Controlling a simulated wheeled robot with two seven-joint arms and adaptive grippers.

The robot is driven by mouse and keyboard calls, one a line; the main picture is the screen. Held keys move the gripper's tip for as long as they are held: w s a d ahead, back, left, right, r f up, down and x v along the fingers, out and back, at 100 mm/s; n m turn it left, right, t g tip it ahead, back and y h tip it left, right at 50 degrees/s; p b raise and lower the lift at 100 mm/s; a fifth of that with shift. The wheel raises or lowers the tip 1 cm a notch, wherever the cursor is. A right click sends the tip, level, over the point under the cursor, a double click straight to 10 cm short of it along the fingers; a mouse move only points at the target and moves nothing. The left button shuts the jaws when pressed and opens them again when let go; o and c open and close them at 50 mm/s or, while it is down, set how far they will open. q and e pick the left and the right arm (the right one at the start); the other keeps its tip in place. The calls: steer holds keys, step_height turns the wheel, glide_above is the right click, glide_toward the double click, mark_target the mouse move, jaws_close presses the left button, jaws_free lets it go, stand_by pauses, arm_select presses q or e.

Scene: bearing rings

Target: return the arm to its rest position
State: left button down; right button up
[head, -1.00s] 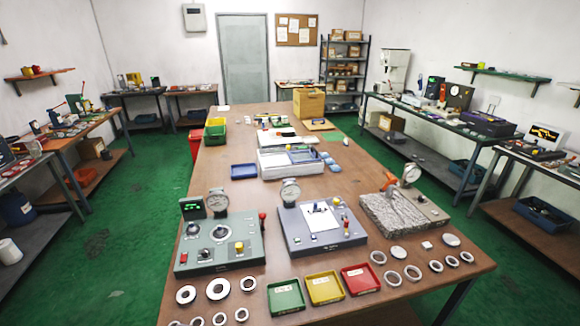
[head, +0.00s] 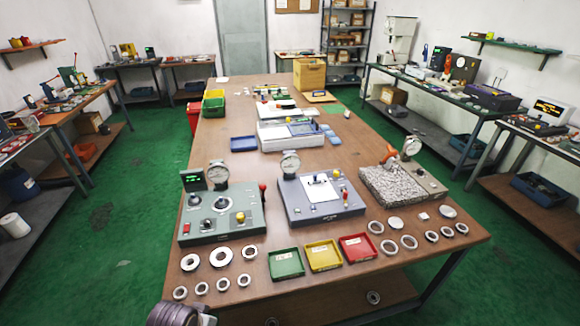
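Part of what looks like my own arm, dark grey and ribbed, shows at the bottom edge left of centre in the head view. No gripper fingers show on it, and my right arm is out of view. Bearing rings (head: 219,256) lie in a group at the table's front left. More rings (head: 389,248) lie at the front right beside some solid discs (head: 395,223). Between them stand a green tray (head: 286,263), a yellow tray (head: 323,256) and a red tray (head: 358,247), each with a label inside. No ring shows in the trays.
Behind the trays stand a green gauge station (head: 222,229), a grey-blue gauge station (head: 322,206) and a granite block (head: 393,187) with a dial gauge. The wooden table (head: 215,140) has bare room further back. Rings (head: 373,297) lie on a shelf below the front edge.

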arm_select(q)
steer(key=s+f+g, duration=0.1)
steer(key=s+f, duration=0.2)
steer(key=f, duration=1.2)
steer(key=s+f, duration=0.2)
steer(key=f, duration=1.4)
steer(key=s+a+f, duration=0.2)
steer(key=s+f, duration=0.6)
steer(key=s, duration=0.2)
steer(key=s+a+f+g, duration=0.1)
steer(key=s+a+f, duration=0.1)
steer(key=s+f, duration=0.7)
steer(key=shift+s+a, duration=0.15)
steer(key=shift+s, duration=0.9)
steer(key=shift+f, duration=0.1)
